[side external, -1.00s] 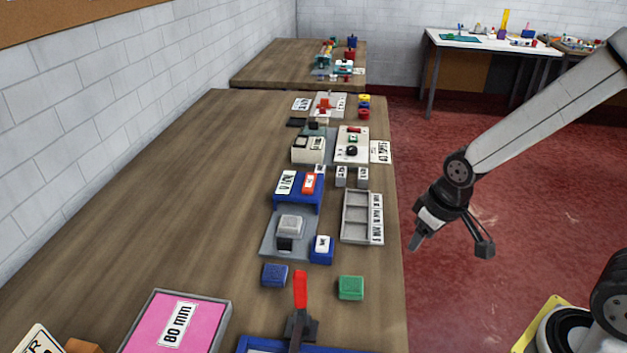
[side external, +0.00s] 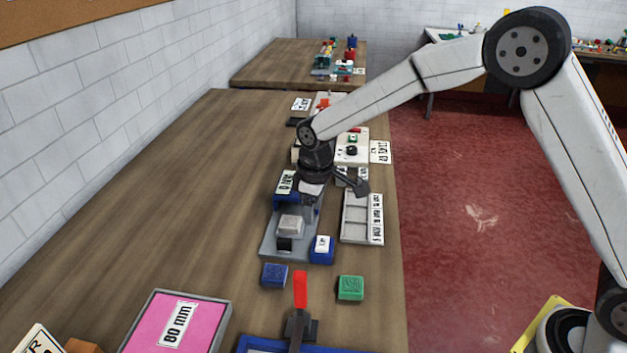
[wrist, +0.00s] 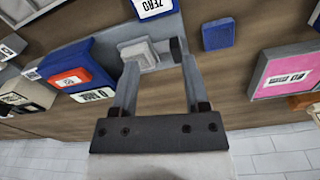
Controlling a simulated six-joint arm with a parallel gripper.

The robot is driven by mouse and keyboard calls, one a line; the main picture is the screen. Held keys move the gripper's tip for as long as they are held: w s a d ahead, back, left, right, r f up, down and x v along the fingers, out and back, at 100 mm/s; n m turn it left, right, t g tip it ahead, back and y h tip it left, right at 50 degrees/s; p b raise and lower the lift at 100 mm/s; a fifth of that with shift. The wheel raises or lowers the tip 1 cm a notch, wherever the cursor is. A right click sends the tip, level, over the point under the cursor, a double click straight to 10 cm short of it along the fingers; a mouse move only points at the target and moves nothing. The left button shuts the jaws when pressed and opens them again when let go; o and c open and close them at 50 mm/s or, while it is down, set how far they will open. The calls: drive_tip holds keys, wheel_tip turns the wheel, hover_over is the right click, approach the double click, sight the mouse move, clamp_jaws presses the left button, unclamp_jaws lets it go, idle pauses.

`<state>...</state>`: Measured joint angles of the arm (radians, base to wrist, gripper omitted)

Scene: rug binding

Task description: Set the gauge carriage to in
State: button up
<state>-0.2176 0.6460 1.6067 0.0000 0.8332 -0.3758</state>
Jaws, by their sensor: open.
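The gauge is a grey base plate (side external: 270,240) with a blue bridge (side external: 283,198) at its far end. A light grey block (side external: 290,224), which looks like the carriage, sits on the plate in front of the bridge. A dark block (side external: 284,244) stands at the plate's near end. My gripper (side external: 310,198) is above the bridge end of the gauge and hides part of it. In the wrist view my open gripper (wrist: 158,78) has nothing between its fingers. The light grey block (wrist: 138,52) shows just beyond the fingertips, apart from or close to them; contact is unclear.
A blue block labelled ZERO (wrist: 155,8) stands beside the plate. A blue block (side external: 274,274) and green block (side external: 351,288) lie nearer, by a red-handled lever (side external: 300,290). A grey divided tray (side external: 356,217) is to the right. The table's left side is clear.

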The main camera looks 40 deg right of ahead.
drive_tip(key=n, duration=0.2)
hover_over(284, 239)
wheel_tip(284, 239, down, 2)
drive_tip(key=shift+g, duration=0.3)
drive_tip(key=shift+f, duration=0.1)
drive_tip(key=shift+f, duration=3.85)
clamp_jaws()
drive_tip(key=shift+r, duration=0.1)
